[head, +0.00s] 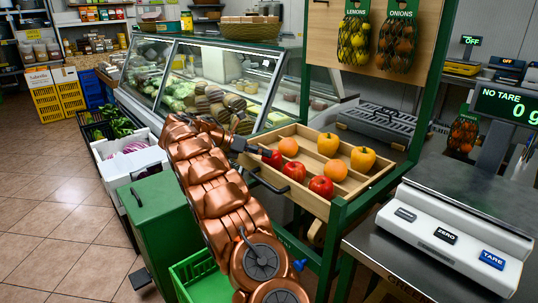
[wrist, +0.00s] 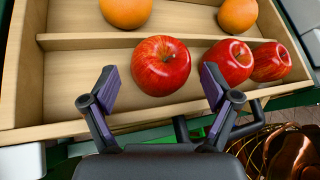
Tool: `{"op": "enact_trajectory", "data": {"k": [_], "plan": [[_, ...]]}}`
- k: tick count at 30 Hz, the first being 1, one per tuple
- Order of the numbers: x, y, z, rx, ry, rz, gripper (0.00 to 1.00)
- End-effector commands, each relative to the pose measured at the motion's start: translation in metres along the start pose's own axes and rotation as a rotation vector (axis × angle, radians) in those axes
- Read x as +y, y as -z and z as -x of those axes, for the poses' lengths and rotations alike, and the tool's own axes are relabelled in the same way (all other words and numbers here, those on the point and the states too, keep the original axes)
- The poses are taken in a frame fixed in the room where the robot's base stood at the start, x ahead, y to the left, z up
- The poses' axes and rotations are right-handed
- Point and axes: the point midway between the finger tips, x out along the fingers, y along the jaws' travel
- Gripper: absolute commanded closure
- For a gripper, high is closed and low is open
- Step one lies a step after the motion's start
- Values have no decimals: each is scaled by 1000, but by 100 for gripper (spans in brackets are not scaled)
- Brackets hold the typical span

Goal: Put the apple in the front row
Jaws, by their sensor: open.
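My gripper (wrist: 158,72) is open and empty, its two fingers spread on either side of a red apple (wrist: 160,65) in the wrist view. I cannot tell whether they touch it. That apple also shows beside the gripper in the head view (head: 273,158). Two more red apples (wrist: 228,62) (wrist: 270,62) sit close together to its right. All three lie in the compartment of the slanted wooden tray nearest my gripper (head: 258,151). The compartment's left part is empty. Behind a wooden divider (wrist: 80,41) are oranges (wrist: 126,10) (wrist: 238,14).
Yellow-orange peppers (head: 362,159) lie further back in the tray. A green frame post (head: 424,85) stands beside it. A weighing scale (head: 455,225) is to the right. A glass deli case (head: 205,75) stands behind, and a green bin (head: 165,225) is below left.

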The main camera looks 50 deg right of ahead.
Motion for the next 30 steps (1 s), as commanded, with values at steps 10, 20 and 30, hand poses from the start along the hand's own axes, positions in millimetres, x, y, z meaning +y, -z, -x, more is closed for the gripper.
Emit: {"op": "enact_trajectory", "data": {"k": [10, 20, 30], "plan": [[0, 0, 65, 1, 0, 2, 13], [0, 0, 82, 1, 1, 1, 13], [-9, 0, 90, 10, -10, -33, 13]]}}
